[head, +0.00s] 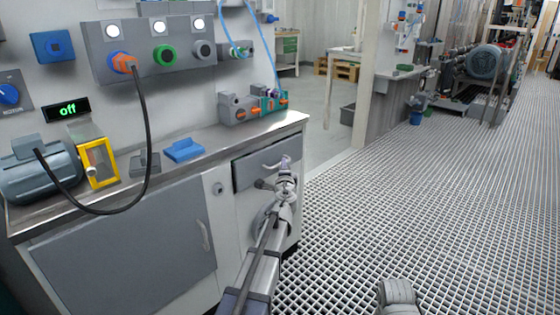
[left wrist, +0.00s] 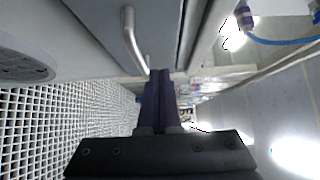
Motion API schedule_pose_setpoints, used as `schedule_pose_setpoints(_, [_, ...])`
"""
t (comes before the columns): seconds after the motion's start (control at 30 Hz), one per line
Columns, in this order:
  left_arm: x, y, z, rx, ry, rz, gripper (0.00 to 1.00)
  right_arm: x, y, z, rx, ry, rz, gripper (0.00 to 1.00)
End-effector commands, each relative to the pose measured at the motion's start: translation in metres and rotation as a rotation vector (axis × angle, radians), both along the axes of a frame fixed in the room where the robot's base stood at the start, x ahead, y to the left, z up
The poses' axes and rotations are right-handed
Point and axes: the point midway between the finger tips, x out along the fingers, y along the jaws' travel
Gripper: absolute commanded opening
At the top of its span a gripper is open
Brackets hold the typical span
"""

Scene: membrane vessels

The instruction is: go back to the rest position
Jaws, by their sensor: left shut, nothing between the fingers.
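My left gripper (head: 286,161) is in front of the grey drawer front (head: 248,174) at the right end of the workbench. Its two dark fingers (left wrist: 160,74) are together and empty in the left wrist view. A bar handle (left wrist: 131,36) shows just beyond and to the left of the fingertips there. In the head view the gripper partly overlaps the drawer handle, and I cannot tell the exact gap. My right gripper is not in view.
The workbench top (head: 218,141) carries a blue tray-like piece (head: 184,150), a yellow-framed box (head: 100,165) and a grey motor (head: 42,175). A black cable hangs from an orange plug (head: 123,63). The grating floor (head: 430,200) to the right is clear.

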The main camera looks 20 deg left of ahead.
Motion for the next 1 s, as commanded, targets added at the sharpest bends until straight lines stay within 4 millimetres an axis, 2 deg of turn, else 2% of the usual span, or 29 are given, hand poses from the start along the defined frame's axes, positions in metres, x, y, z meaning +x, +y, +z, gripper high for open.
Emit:
schedule_pose_setpoints(0.03, [-0.018,-0.007,0.000,0.000,0.000,-0.001,0.00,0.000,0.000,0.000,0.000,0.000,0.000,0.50])
schedule_pose_setpoints(0.1, [-0.033,-0.015,0.000,0.000,0.000,-0.002,0.00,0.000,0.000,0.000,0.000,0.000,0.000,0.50])
schedule_pose_setpoints(0.3, [-0.064,-0.030,0.000,0.000,0.000,-0.003,0.00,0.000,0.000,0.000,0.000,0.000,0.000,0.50])
schedule_pose_setpoints(0.43, [-0.071,-0.034,0.000,0.000,0.000,-0.003,0.00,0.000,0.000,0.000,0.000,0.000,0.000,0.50])
schedule_pose_setpoints(0.77, [-0.073,-0.037,-0.001,-0.024,-0.003,0.009,0.00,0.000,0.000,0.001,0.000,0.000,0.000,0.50])
schedule_pose_setpoints(0.87, [-0.085,-0.047,-0.008,-0.124,-0.009,0.065,0.00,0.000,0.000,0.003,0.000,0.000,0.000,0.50])
schedule_pose_setpoints(0.97, [-0.109,-0.065,-0.030,-0.309,0.014,0.169,0.00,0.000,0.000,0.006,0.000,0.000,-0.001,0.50])
schedule_pose_setpoints(1.0, [-0.122,-0.075,-0.044,-0.395,0.040,0.219,0.00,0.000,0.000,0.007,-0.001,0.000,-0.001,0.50])
